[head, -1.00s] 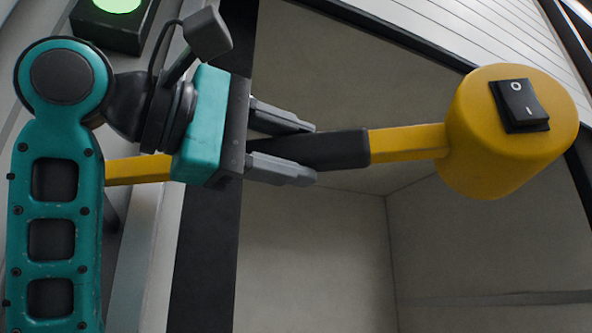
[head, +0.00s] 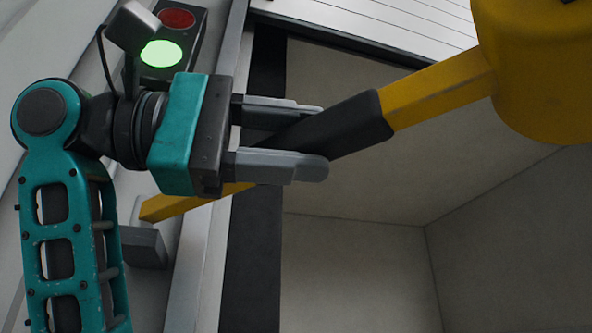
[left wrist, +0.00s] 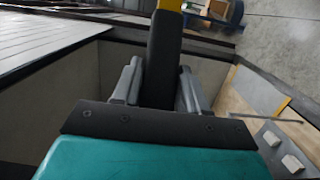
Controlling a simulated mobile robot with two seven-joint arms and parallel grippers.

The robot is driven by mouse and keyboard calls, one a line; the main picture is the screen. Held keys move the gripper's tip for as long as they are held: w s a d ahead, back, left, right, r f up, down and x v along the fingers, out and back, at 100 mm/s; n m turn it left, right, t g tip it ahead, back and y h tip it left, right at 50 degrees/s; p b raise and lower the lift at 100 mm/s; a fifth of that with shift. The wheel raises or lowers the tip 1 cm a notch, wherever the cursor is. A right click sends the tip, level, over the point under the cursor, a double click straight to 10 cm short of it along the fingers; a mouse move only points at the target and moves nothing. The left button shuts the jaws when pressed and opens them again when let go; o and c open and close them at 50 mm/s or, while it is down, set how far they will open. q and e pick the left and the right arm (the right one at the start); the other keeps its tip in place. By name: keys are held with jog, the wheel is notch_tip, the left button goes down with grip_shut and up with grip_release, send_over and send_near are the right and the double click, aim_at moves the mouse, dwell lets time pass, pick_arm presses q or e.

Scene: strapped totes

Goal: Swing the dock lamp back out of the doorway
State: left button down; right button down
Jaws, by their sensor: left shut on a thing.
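The dock lamp is a yellow arm with a black grip sleeve (head: 345,127) and a round yellow head (head: 535,75) at the upper right of the head view, cut off by the frame edge. Its arm runs from a grey wall bracket (head: 145,246) at lower left, up and right across the doorway (head: 350,235). My left gripper (head: 325,140) is shut on the black sleeve, one finger on each side. The left wrist view also shows the sleeve (left wrist: 163,60) between the two fingers. The lamp's switch is almost wholly out of frame. My right gripper is not in view.
A signal box with a lit green lamp (head: 161,54) and a dark red one (head: 177,19) is on the wall at upper left. A white slatted door (head: 390,25) shows above the opening. In the left wrist view, a cart with boxes (left wrist: 215,12) stands on the floor beyond.

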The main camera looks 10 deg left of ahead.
pick_arm(q)
jog(key=c, duration=0.7)
grip_release()
jog(key=b+v, duration=0.1)
jog(key=v, duration=1.2)
jog(key=shift+b, duration=0.3)
jog(key=shift+c, duration=0.4)
